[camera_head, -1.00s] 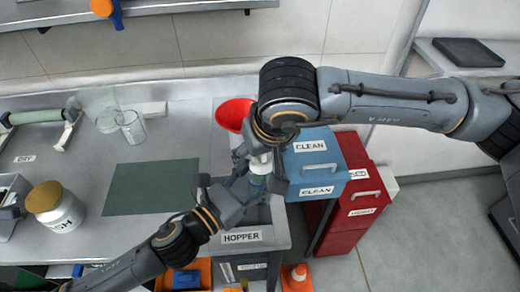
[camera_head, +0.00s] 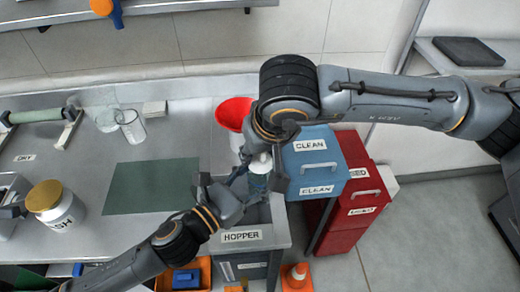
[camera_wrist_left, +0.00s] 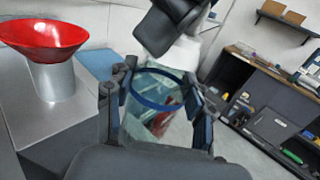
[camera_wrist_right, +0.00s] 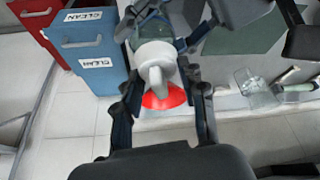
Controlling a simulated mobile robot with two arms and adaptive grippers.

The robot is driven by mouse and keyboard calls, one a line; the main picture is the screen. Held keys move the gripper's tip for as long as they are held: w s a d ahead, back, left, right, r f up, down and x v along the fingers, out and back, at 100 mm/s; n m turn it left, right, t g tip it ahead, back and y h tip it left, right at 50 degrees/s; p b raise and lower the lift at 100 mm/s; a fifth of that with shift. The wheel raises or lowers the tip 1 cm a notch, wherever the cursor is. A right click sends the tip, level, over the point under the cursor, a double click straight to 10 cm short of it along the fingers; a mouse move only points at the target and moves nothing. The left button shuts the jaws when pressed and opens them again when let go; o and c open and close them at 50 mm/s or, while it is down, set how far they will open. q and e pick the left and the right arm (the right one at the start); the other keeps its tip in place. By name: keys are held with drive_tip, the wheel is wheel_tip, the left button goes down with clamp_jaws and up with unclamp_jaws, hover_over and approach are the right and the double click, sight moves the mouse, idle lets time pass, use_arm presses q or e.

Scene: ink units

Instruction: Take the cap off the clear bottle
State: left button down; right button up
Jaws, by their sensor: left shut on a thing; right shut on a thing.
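The clear bottle (camera_head: 257,183) is held in the air above the hopper and in front of the red funnel. My left gripper (camera_head: 244,188) is shut on its body; the left wrist view shows the see-through bottle (camera_wrist_left: 150,112) with a blue ring between the fingers. The white cap (camera_head: 261,162) is at the bottle's upper end. It also shows in the right wrist view (camera_wrist_right: 156,58), with a spout pointing toward the camera. My right gripper (camera_head: 263,150) is shut on the cap from above. Whether the cap is still seated or loosened cannot be told.
The grey hopper (camera_head: 242,237) is below the bottle. The red funnel (camera_head: 232,112) stands behind it, and blue drawers (camera_head: 316,172) are close on the right. A jar (camera_head: 59,212), a glass beaker (camera_head: 131,126) and a green mat (camera_head: 150,187) are on the bench at left.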

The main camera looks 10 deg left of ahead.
use_arm(q)
drive_tip(key=shift+r, duration=0.15)
use_arm(e)
drive_tip(key=shift+s+a+r, duration=0.1)
drive_tip(key=shift+a+r, duration=0.05)
drive_tip(key=shift+r, duration=0.05)
drive_tip(key=shift+r, duration=0.6)
clamp_jaws()
drive_tip(key=shift+r, duration=0.35)
